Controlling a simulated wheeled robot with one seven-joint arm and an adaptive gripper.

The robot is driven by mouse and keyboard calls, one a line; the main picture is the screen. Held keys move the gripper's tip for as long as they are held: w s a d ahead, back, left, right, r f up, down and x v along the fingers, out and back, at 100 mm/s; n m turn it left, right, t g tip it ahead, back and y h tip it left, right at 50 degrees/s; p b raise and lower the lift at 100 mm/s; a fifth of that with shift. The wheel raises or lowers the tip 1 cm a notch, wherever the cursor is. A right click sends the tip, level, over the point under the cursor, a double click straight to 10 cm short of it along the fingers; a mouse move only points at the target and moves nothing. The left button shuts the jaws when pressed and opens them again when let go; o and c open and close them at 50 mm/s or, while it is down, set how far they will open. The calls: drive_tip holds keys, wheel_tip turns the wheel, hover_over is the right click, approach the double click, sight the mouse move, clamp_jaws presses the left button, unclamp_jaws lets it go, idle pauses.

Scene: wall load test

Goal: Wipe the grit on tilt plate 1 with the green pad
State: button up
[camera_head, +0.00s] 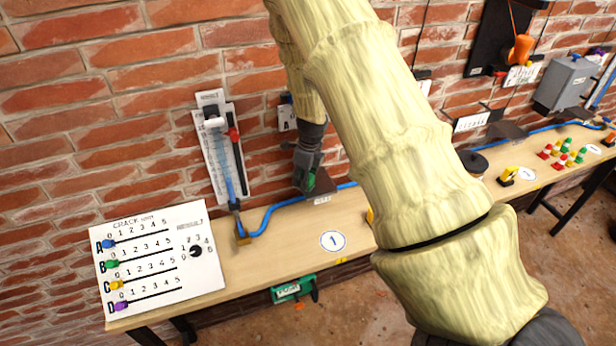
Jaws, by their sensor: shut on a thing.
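My gripper (306,166) points down at the back of the bench, close to the wall. It is shut on a small green pad (311,181), of which only a sliver shows. A dark brown tilted plate (326,187) with a small white label at its front lies right under the gripper, behind the round "1" marker (333,241). The pad is at or just above the plate; I cannot tell if they touch. The gripper hides part of the plate, and the grit is too small to make out.
A blue hose (283,206) runs along the bench (285,245) behind the marker. A white crack board (158,262) with coloured sliders stands at the left. A gauge panel (221,150) hangs on the brick wall. A green tool (293,289) hangs at the front edge. My arm hides the middle.

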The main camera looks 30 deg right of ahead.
drive_tip(key=shift+w+r, duration=0.1)
drive_tip(key=shift+r, duration=2.95)
drive_tip(key=shift+d, duration=0.1)
drive_tip(key=shift+r, duration=1.5)
drive_tip(key=shift+f, duration=0.1)
